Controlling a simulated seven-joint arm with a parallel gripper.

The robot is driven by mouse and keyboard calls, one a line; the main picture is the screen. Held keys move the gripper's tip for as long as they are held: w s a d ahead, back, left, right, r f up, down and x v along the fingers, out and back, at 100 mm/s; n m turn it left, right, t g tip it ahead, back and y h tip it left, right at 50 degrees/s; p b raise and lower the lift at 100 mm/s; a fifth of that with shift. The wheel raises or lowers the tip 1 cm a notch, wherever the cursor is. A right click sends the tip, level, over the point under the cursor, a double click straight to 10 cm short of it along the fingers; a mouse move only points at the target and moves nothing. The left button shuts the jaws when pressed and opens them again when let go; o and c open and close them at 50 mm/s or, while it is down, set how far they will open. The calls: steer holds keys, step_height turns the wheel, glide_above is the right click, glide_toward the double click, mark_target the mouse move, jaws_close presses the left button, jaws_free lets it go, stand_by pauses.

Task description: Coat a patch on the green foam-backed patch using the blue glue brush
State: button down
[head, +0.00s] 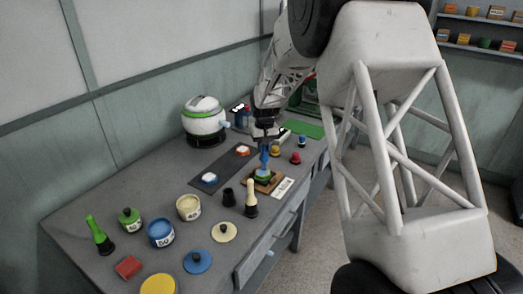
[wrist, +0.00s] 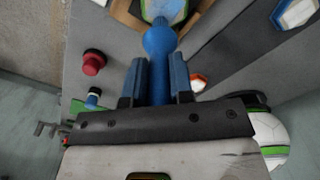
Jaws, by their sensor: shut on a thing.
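My gripper (head: 266,137) is shut on the blue glue brush (head: 264,157). In the wrist view my gripper (wrist: 159,78) has a finger on either side of the blue handle (wrist: 159,45), which points away from me. The brush stands about upright over the green foam-backed patch (head: 262,175), which lies in a wooden holder (head: 249,182). In the wrist view the patch (wrist: 176,8) has a pale bluish face with a green edge. The brush tip is at or just above the patch; contact is hard to tell.
A black stand with a cream brush (head: 250,196) and an empty black stand (head: 228,197) are close by. A white label card (head: 282,187) lies right of the holder. Glue jars (head: 160,233) and lids (head: 197,261) fill the front. A round white machine (head: 203,118) stands behind.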

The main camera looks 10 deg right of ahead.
steer(key=shift+w+d, duration=0.3)
steer(key=shift+w, duration=0.05)
steer(key=shift+s+d, duration=0.15)
steer(key=shift+d, duration=0.15)
steer(key=shift+s+a+f, duration=0.1)
steer(key=shift+s+a, duration=0.2)
steer(key=shift+s, duration=0.05)
steer(key=shift+s+a, duration=1.65)
steer(key=shift+s, duration=0.35)
steer(key=shift+w+d, duration=1)
steer(key=shift+w, duration=0.15)
steer(key=shift+w+d, duration=0.95)
steer(key=shift+w, duration=0.2)
step_height(320, 180, up, 8)
steer(key=shift+a, duration=0.1)
